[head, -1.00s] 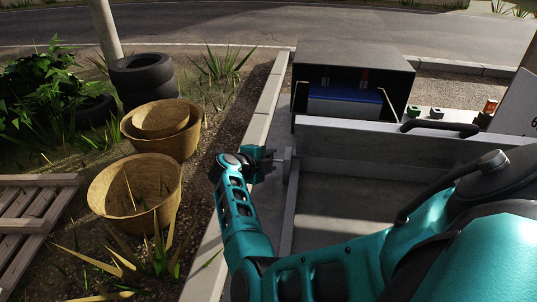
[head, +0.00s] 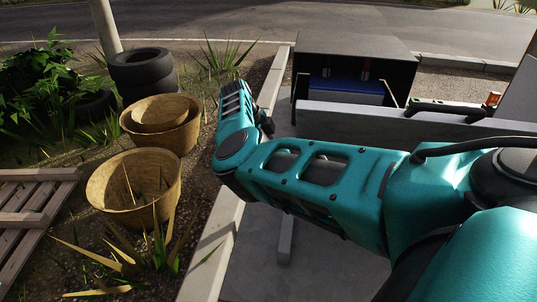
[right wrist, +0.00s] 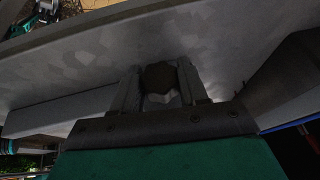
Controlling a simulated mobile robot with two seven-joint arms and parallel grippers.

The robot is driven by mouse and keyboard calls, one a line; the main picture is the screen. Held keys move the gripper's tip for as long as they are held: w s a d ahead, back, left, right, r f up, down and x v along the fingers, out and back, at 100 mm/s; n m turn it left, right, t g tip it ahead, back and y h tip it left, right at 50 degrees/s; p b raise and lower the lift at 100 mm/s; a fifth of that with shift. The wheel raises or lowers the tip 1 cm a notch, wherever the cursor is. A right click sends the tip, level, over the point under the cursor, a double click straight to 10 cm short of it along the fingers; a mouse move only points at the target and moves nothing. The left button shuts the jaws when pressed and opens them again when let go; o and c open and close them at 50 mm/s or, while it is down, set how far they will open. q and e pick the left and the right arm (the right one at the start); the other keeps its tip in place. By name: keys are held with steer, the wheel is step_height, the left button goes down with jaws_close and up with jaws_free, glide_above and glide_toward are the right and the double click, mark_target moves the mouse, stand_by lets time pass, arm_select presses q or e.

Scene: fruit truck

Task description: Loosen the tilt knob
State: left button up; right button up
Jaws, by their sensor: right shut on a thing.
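The tilt knob (right wrist: 160,76) is a small dark faceted piece with a paler part below it, under a grey metal panel (right wrist: 110,62) in the right wrist view. My right gripper (right wrist: 160,86) has one finger on each side of the knob and is shut on it. In the head view my right arm reaches across from the right and hides the knob; the gripper is mostly hidden behind its wrist. My left gripper is not in view.
A grey tailgate board (head: 350,121) and a dark box (head: 352,53) with a blue inside lie beyond my arm. At left are woven baskets (head: 134,190), stacked tyres (head: 141,71) and a wooden pallet (head: 28,215). A pale kerb (head: 213,245) runs alongside.

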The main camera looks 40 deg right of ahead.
steer(key=shift+n+g+y+b, duration=0.3)
steer(key=shift+g+y+b, duration=0.45)
steer(key=shift+b, duration=0.8)
steer(key=o, duration=1)
steer(key=shift+d, duration=0.1)
steer(key=shift+c, duration=0.2)
